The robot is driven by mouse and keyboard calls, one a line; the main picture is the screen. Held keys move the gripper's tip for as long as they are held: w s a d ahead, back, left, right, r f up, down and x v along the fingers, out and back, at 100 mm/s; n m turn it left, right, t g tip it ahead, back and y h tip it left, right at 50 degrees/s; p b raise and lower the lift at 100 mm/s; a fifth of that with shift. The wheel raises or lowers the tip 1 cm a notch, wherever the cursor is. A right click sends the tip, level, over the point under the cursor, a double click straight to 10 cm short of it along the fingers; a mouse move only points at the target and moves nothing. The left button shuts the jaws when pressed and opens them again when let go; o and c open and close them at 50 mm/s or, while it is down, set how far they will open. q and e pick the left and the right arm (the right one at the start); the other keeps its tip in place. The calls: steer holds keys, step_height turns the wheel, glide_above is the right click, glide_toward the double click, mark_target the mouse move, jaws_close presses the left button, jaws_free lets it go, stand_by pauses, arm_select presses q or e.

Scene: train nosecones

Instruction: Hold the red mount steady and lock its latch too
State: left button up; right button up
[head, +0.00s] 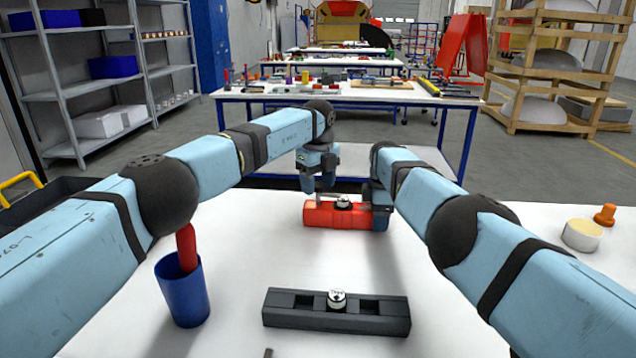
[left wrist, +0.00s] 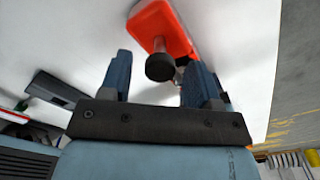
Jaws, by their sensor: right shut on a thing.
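The red mount (head: 322,216) lies on the white table at mid-view, with a small round white-and-black piece (head: 343,202) on top. My right gripper (head: 378,214) is shut on the mount's right end. My left gripper (head: 318,184) is above the mount's left part, fingers pointing down. In the left wrist view its two blue fingers are apart with nothing gripped. The red mount (left wrist: 172,28) shows beyond them, and a dark round knob (left wrist: 160,67) appears between the fingers. I cannot tell whether the fingers touch it, or whether the latch is locked.
A black block with recesses (head: 285,312) lies nearer on the table, with a round white-and-black piece (head: 337,299) on it. A blue cup (head: 184,296) holding a red-handled thing stands at left. A cream disc (head: 581,235) and an orange knob (head: 605,214) are at right.

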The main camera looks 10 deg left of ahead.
mark_target(318, 185)
arm_select(q)
steer(key=shift+r, duration=0.1)
step_height(318, 185, up, 12)
stand_by(0.5)
arm_select(e)
steer(key=o, duration=1.1)
steer(key=shift+r, duration=0.1)
